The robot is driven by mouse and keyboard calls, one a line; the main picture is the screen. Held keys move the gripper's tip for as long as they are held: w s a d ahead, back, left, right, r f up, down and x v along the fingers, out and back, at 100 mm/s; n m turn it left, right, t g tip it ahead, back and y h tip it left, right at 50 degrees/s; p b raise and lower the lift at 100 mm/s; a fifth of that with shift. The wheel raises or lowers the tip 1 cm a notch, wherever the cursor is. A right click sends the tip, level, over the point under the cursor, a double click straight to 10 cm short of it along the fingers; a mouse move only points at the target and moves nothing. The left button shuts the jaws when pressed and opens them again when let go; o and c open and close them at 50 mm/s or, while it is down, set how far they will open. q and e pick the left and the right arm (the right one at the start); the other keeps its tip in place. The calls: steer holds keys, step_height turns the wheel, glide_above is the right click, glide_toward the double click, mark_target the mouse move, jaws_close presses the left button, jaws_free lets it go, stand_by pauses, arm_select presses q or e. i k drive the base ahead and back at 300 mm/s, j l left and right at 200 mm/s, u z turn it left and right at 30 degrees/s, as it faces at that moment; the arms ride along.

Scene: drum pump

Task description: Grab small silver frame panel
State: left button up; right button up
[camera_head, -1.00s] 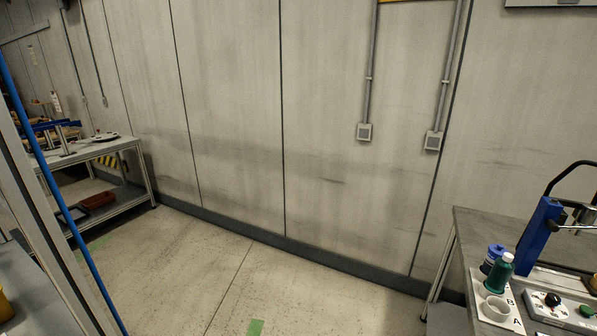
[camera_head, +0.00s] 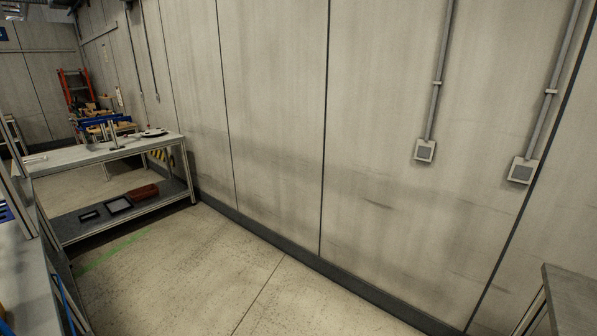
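I cannot make out a small silver frame panel for certain. On the lower shelf of the workbench (camera_head: 75,228) at the left lie a dark-rimmed frame-like piece with a light inside (camera_head: 118,205) and a smaller dark piece (camera_head: 89,215). They are too small to identify. Neither of my grippers is in view.
A reddish-brown bin (camera_head: 145,191) sits on the same lower shelf. A table corner (camera_head: 575,295) shows at lower right and another bench at the left edge. The floor (camera_head: 200,275) between is clear.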

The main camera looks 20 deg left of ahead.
mark_target(31, 162)
steer(key=i+u, duration=0.7)
steer(key=i, duration=0.2)
steer(key=i+u, duration=0.4)
steer(key=i+l+u, duration=0.15)
steer(key=i+u, duration=0.25)
steer(key=i, duration=0.2)
steer(key=i+u, duration=0.6)
steer(key=i, duration=0.2)
steer(key=i+u, duration=0.15)
steer(key=i, duration=1.05)
steer(key=i+u, duration=0.2)
steer(key=i, duration=0.95)
steer(key=i+j+u, duration=0.2)
steer(key=i, duration=0.25)
steer(key=i+j+u, duration=0.15)
steer(key=i, duration=0.35)
